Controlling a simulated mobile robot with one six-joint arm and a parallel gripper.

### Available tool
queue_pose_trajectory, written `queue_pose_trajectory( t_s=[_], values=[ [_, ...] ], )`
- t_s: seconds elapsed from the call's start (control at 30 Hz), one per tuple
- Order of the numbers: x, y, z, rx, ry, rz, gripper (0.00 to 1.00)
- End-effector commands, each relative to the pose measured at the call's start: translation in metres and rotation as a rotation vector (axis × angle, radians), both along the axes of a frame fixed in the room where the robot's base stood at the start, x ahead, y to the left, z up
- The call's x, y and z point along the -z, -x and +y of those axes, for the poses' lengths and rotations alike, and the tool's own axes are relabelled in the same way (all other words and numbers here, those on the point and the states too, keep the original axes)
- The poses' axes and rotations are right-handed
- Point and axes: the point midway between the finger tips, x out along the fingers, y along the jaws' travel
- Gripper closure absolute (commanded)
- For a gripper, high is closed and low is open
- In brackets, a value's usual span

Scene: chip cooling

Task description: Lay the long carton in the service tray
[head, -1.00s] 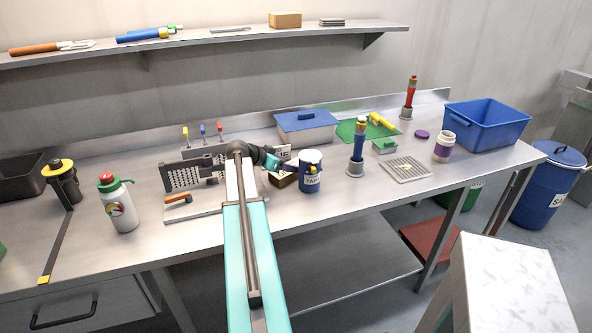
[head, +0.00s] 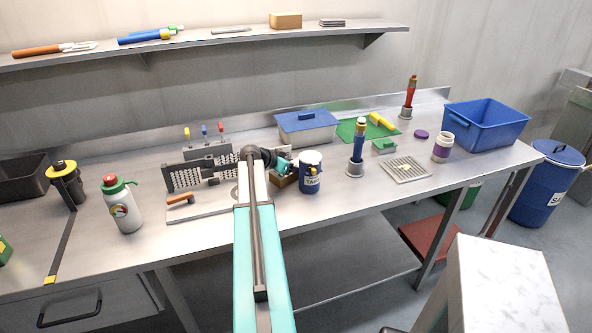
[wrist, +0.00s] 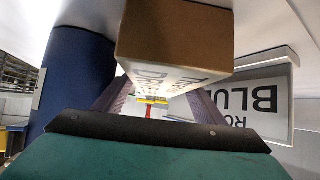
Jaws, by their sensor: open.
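A brown carton (head: 284,181) stands on the bench beside a dark blue canister, partly hidden by my gripper (head: 287,166). In the wrist view the carton (wrist: 178,38) is close, with a plain brown face and a white lettered face. My gripper (wrist: 163,98) is open, its two purple fingers to either side of the lettered face; I cannot tell whether they touch it. A pale slotted tray (head: 405,169) lies flat on the right of the bench; I cannot tell if it is the service tray.
The blue canister (head: 310,174) stands just right of the carton and fills the left of the wrist view (wrist: 75,75). A white lettered sign (wrist: 262,100) is close on the other side. A perforated rack (head: 197,172) stands left.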

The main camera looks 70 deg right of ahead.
Motion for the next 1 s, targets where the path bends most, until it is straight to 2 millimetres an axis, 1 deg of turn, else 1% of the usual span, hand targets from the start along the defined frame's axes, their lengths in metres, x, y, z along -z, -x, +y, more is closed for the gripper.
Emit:
queue_pose_trajectory(
  t_s=[0.33, 0.37, 0.6, 0.63, 1.0],
  values=[
    [-0.0001, 0.0006, -0.0001, 0.001, 0.000, 0.000, 0.36],
    [-0.0001, 0.0007, 0.0000, 0.001, 0.000, 0.000, 0.39],
    [-0.0009, 0.0010, -0.0003, 0.001, 0.001, 0.000, 0.80],
    [-0.0009, 0.0010, -0.0003, 0.001, 0.001, 0.000, 0.81],
    [-0.0040, 0.0014, -0.0005, 0.002, 0.001, 0.001, 0.81]
  ],
)
